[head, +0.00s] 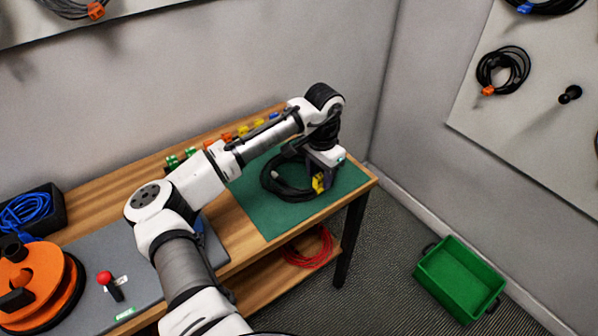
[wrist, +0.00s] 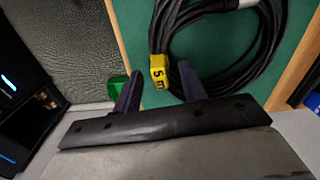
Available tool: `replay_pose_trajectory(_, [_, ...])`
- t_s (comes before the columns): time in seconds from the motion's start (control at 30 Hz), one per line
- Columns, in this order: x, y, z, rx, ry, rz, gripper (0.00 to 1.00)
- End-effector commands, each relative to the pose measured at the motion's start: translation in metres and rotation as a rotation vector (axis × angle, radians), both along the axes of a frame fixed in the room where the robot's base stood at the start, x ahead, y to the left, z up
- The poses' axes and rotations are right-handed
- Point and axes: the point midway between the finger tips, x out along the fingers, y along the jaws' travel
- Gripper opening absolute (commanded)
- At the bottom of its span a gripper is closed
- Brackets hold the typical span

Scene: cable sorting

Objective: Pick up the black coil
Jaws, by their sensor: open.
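The black coil (head: 271,186) lies on the green mat (head: 262,219) at the right end of the bench. A yellow tag (head: 318,183) marked "5 m" is on its right side. My gripper (head: 322,185) is over that right side and hides part of the coil. In the wrist view, the coil (wrist: 268,45) fills the upper right, and the yellow tag (wrist: 159,72) appears between the two purple fingers of my gripper (wrist: 159,69). The fingers are apart, one on each side of the tag. I cannot tell whether they touch it.
A red cable (head: 308,248) lies on the lower shelf. A green bin (head: 458,280) stands on the floor at right. Small coloured connectors (head: 243,131) line the bench's back edge. An orange reel (head: 35,285) and a blue cable (head: 27,212) are at left. Other coils hang on wall boards.

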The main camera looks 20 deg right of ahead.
Motion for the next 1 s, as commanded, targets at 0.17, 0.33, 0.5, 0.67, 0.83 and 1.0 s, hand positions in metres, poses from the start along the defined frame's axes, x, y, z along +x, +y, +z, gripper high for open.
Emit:
replay_pose_trajectory(0.17, [-0.0001,-0.0002,0.0002,0.0,0.0,0.0,0.26])
replay_pose_trajectory(0.33, [-0.0001,-0.0002,0.0004,0.0,0.0,-0.001,0.04])
replay_pose_trajectory(0.5, [-0.0002,-0.0002,0.0005,0.0,0.0,-0.001,0.0])
replay_pose_trajectory(0.67, [0.0,-0.0002,0.0012,0.0,-0.001,-0.001,0.0])
replay_pose_trajectory(0.83, [0.0,-0.0003,0.0014,0.0,-0.001,-0.001,0.0])
replay_pose_trajectory(1.0, [0.0003,-0.0008,0.0077,-0.001,-0.002,-0.001,0.0])
